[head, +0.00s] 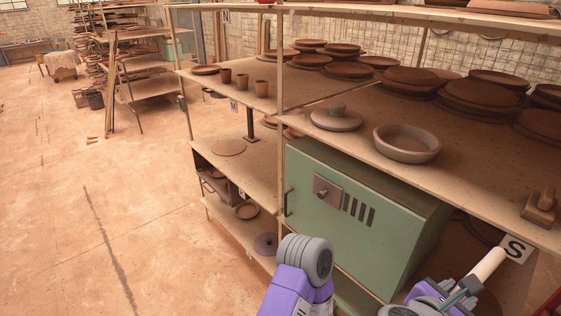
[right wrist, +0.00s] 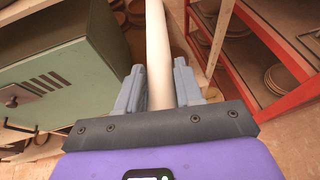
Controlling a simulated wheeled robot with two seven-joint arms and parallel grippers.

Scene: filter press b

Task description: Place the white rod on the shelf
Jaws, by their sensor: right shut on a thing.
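The white rod (head: 488,264) is at the lower right of the head view, tilted, its upper end in front of the shelf label marked S. It also shows in the right wrist view (right wrist: 157,40), running up between the fingers and out of the top edge. My right gripper (right wrist: 160,88) is shut on the rod; in the head view it is partly cut off by the bottom edge. The wooden shelf (head: 465,188) has several boards; the rod is below its upper board's front edge. My left gripper is not in view.
A lidded dish (head: 337,118), a grey bowl (head: 406,143) and a wooden block with a handle (head: 541,206) stand on that upper board, with bare wood between bowl and block. Stacked brown plates (head: 478,98) fill the back. A green cabinet (head: 360,215) is below. A red rack (right wrist: 283,52) stands right.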

